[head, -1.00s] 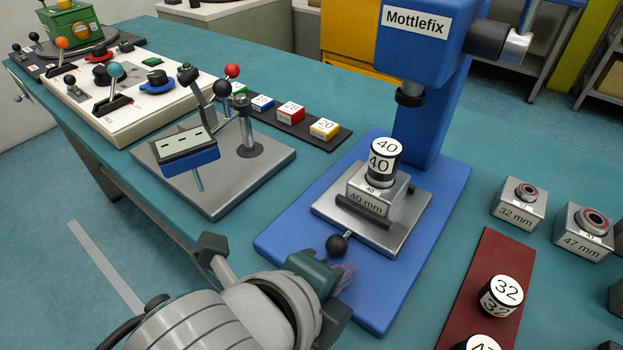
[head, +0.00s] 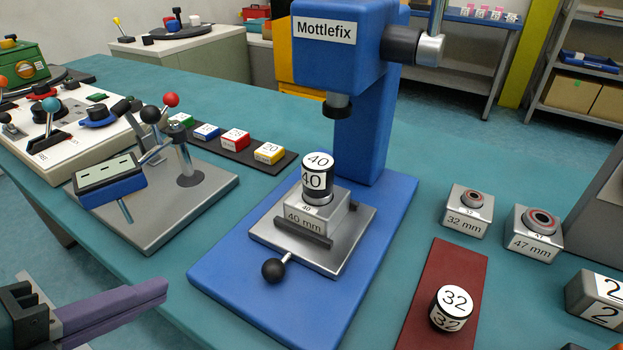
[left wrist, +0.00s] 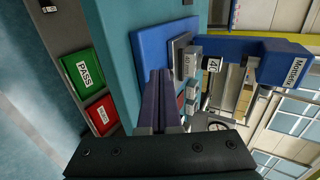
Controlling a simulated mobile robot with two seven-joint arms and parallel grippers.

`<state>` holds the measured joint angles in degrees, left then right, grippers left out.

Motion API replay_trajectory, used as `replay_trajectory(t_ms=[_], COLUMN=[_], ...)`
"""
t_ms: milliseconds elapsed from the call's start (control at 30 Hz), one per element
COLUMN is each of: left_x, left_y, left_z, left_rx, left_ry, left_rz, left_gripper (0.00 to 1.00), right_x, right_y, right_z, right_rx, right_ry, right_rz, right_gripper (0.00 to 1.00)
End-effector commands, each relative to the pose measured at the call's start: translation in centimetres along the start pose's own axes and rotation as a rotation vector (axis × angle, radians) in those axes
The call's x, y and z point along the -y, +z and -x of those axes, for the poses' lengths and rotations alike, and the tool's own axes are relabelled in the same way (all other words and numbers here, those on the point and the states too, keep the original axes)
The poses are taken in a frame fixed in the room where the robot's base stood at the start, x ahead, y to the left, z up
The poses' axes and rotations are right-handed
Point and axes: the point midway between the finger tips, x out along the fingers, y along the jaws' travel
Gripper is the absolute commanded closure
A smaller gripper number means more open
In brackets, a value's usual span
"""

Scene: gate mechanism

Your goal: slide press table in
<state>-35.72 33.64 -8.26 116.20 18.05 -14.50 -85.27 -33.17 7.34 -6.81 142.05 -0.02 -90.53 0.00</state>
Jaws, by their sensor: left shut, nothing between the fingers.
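The press table is a silver sliding plate (head: 352,232) on the blue base (head: 225,278) of the Mottlefix press (head: 372,130). It carries a 40 mm block (head: 335,219) with a black and white 40 cylinder (head: 318,178) upright on it, in front of the ram (head: 337,106). A rod with a black ball knob (head: 273,270) sticks out from the table's front. My left gripper (head: 162,291) is shut and empty, left of the knob and apart from it. Its purple fingers (left wrist: 159,78) point toward the press in the left wrist view. My right gripper is not seen.
A lever fixture (head: 200,205) stands left of the press. A red strip (head: 440,275) with a 32 cylinder lies to the right, beside 32 mm and 47 mm blocks (head: 468,212). Green and red bins (left wrist: 84,74) show in the left wrist view. Open floor lies below the bench's front edge.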

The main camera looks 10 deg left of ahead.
Motion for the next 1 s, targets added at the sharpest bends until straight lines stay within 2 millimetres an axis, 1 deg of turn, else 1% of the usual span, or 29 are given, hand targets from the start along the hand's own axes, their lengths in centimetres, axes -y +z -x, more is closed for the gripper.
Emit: replay_trajectory(t_ms=[67,167,267,500,600,700,800,1000], left_x=[0.1,0.2,0.2,0.2,0.3,1.4,1.9,2.4], left_y=[0.6,0.6,0.6,0.5,0.5,0.5,0.5,0.5], left_z=[-0.2,-1.2,-3.0,-8.2,-10.2,-11.4,-12.4,-13.2], left_rx=[0.007,0.008,0.007,0.007,0.006,0.006,0.006,0.005], left_ry=[-0.014,-0.016,-0.017,-0.015,-0.015,-0.014,-0.013,-0.011], left_rz=[0.0,0.0,0.001,0.002,0.002,0.002,0.001,-0.001], left_gripper=[1.0,1.0,1.0,1.0,1.0,1.0,1.0,1.0], right_x=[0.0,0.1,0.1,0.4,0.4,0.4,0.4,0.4], right_y=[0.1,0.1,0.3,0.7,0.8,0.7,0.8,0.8], right_z=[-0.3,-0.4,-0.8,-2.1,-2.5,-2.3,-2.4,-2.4], right_rx=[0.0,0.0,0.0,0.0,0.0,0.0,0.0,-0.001], right_ry=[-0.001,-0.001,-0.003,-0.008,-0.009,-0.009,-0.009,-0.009], right_rz=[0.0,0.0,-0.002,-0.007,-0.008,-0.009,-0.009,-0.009], right_gripper=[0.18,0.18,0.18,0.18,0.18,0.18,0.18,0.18])
